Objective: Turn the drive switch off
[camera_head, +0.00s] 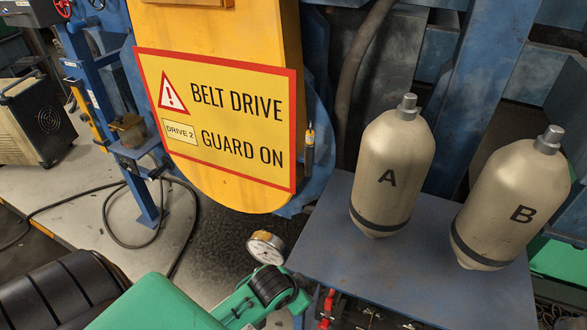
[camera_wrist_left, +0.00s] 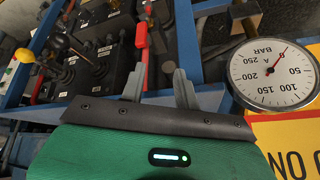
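My left gripper (camera_wrist_left: 158,82) shows in the left wrist view with its two grey fingers apart and nothing between them. Beyond the fingers are black control boxes (camera_wrist_left: 98,70) with levers and small switches, inside a blue frame. I cannot tell which of these is the drive switch. In the head view, my green left arm enters at the bottom; its fingers are not distinguishable. My right gripper is not in view.
A pressure gauge (camera_head: 266,247) is beside my arm; a gauge marked A (camera_wrist_left: 272,74) fills the wrist view's right. A yellow belt guard (camera_head: 225,35) bears a warning sign (camera_head: 222,112). Cylinders A (camera_head: 393,150) and B (camera_head: 505,190) stand on a blue table (camera_head: 330,235).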

